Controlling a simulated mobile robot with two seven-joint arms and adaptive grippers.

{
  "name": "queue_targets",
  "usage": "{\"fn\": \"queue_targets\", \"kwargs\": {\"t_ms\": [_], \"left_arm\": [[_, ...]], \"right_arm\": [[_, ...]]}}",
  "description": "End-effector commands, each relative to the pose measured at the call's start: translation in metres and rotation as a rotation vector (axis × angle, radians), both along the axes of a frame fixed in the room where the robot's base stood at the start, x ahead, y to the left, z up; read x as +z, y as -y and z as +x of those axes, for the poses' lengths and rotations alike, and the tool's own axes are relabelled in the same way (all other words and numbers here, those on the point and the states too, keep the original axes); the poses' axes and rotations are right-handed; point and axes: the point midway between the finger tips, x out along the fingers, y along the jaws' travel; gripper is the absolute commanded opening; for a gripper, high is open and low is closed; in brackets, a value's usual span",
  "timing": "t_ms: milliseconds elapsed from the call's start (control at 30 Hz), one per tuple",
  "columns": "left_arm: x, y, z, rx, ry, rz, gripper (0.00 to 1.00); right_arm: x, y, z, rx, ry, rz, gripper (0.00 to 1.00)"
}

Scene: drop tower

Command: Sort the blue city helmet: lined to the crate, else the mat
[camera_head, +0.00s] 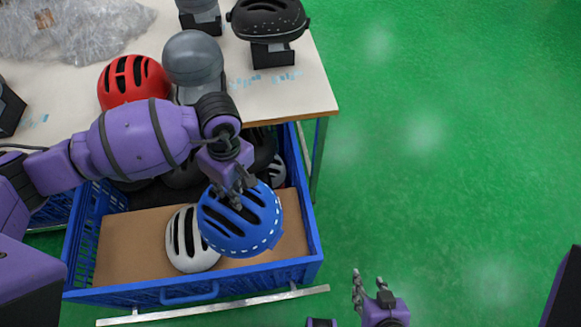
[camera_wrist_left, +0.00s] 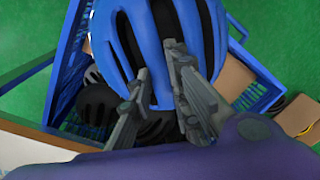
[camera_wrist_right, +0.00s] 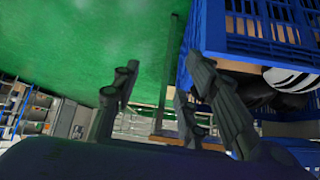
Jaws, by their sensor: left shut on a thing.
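The blue city helmet (camera_head: 240,222), with vents and white dots along its rim, is held over the blue crate (camera_head: 82,240). My left gripper (camera_head: 238,190) is shut on its vented top; the left wrist view shows the fingers at the vents of the helmet (camera_wrist_left: 185,25). The inside of the helmet is hidden, so I cannot tell if it is lined. The crate has a brown cardboard sheet and holds a white helmet (camera_head: 185,250) and several dark helmets. My right gripper (camera_head: 369,288) is open and empty, right of the crate. I cannot make out a mat.
A pale table (camera_head: 290,95) stands behind the crate, with a red helmet (camera_head: 125,82), a grey helmet (camera_head: 193,60) and a black helmet (camera_head: 268,18) on a stand. Clear plastic wrap (camera_head: 60,30) lies at its back left. The green floor at right is clear.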

Motion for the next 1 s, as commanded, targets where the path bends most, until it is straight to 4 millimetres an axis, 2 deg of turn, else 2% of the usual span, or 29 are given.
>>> {"fn": "queue_targets", "kwargs": {"t_ms": [33, 100, 700, 900, 1000], "left_arm": [[-0.012, 0.003, 0.001, 0.123, -0.011, 0.0, 0.0], [-0.022, 0.005, 0.005, 0.307, -0.012, 0.002, 0.0], [-0.098, 0.026, 0.038, 1.812, -0.019, 0.0, 0.0], [-0.114, 0.028, 0.046, 2.166, -0.019, -0.005, 0.0], [-0.118, 0.029, 0.048, 2.267, -0.019, -0.009, 0.0]], "right_arm": [[-0.005, 0.0, -0.004, 0.0, -0.009, -0.002, 0.4], [-0.007, 0.001, -0.006, -0.001, -0.01, -0.003, 0.4], [-0.032, 0.008, -0.013, -0.013, -0.022, -0.015, 0.4], [-0.033, 0.007, -0.007, -0.009, -0.009, -0.017, 0.4], [-0.034, 0.007, -0.004, -0.007, -0.006, -0.018, 0.4]]}}
